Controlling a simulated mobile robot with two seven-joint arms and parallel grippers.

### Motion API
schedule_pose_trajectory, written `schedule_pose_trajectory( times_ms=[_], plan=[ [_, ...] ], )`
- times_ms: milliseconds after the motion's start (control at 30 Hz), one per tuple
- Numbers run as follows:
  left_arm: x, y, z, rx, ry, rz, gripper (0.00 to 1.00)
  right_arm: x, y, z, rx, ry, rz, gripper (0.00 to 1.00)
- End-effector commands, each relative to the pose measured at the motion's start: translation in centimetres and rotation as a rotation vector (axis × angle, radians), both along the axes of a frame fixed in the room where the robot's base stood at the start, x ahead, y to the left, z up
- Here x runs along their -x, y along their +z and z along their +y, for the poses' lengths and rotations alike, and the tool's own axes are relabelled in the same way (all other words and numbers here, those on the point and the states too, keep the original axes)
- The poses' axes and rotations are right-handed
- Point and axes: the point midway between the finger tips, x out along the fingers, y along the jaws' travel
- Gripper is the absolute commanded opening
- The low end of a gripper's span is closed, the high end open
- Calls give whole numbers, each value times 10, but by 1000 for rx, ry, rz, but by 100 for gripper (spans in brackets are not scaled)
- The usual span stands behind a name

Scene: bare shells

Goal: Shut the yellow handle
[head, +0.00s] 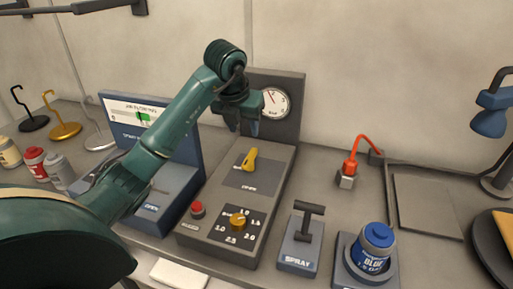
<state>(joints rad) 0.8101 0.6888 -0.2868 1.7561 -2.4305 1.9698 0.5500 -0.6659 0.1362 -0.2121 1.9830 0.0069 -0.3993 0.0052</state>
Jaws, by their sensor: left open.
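The yellow handle (250,158) is a small lever on the top of a grey panel box (267,188). It points up and slightly right in the picture, above a label that appears to read OPEN. My left gripper (242,128) is open and hangs over the back of the box, just beyond the handle and in front of the round gauge (275,102). It seems apart from the handle and holds nothing. My right gripper is not in view.
A red button (197,208) and a yellow-orange dial (238,220) sit at the box's front. A blue panel unit (160,208) stands to the left. A SPRAY lever (302,240), a blue jar (373,245) and a red hose fitting (349,168) stand to the right.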

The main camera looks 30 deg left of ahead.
Motion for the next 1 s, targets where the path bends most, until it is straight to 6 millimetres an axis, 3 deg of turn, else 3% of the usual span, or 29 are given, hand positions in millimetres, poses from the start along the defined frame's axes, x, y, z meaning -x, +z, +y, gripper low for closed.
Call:
schedule_pose_trajectory(
  times_ms=[133,600,800,1000],
  plan=[
    [-6,-17,1,1,0,6,42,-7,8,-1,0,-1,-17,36],
    [-39,-101,9,2,-2,4,42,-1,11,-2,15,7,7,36],
    [-45,-117,11,1,-3,1,42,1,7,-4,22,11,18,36],
    [-46,-119,11,1,-4,0,42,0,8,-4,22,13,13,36]
  ],
)
